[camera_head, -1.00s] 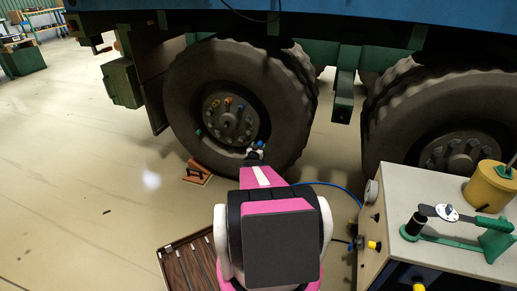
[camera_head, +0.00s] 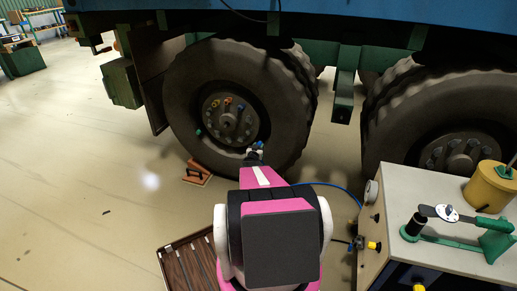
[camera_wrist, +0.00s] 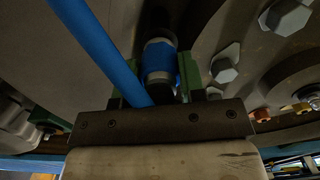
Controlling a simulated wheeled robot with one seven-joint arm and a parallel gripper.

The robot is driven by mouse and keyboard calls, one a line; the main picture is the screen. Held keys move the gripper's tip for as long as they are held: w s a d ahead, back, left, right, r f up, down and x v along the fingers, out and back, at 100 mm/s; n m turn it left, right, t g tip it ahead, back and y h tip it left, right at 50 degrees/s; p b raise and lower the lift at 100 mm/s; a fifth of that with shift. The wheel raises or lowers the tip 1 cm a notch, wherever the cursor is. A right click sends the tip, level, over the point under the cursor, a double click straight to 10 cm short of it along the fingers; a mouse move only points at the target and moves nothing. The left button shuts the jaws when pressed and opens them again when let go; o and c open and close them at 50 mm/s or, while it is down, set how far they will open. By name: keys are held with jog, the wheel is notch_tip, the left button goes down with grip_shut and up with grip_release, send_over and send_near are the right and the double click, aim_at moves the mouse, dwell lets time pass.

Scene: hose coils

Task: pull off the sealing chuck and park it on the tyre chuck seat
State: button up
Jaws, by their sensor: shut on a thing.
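The sealing chuck, a blue sleeve with grey bands, shows in the wrist view (camera_wrist: 158,62) and small against the front wheel in the head view (camera_head: 259,145). My gripper (camera_head: 255,151) is at the lower right of that wheel's hub. In the wrist view, my gripper (camera_wrist: 157,82) has green fingers on both sides of the chuck and is shut on it. A blue hose (camera_wrist: 100,48) passes close by on the left. The chuck's far end is dark, so I cannot tell whether it is still on the valve. I cannot identify the tyre chuck seat with certainty.
A grey-topped cart (camera_head: 394,186) stands at right, bearing a green lever fixture (camera_head: 450,238) and a yellow pot (camera_head: 484,188). A slatted tray (camera_head: 188,262) and a brown wheel chock (camera_head: 197,173) are on the floor. A second wheel (camera_head: 440,125) is at right. The left floor is mostly clear.

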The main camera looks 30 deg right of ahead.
jog(key=shift+s+f, duration=0.1)
jog(key=shift+s, duration=0.2)
dwell(1.6)
jog(key=shift+s+a, duration=0.15)
jog(key=shift+a, duration=0.15)
jog(key=shift+s+a, duration=0.1)
jog(key=shift+a, duration=0.05)
jog(key=shift+v, duration=1.05)
jog(key=shift+v, duration=3.1)
jog(key=shift+s, duration=0.15)
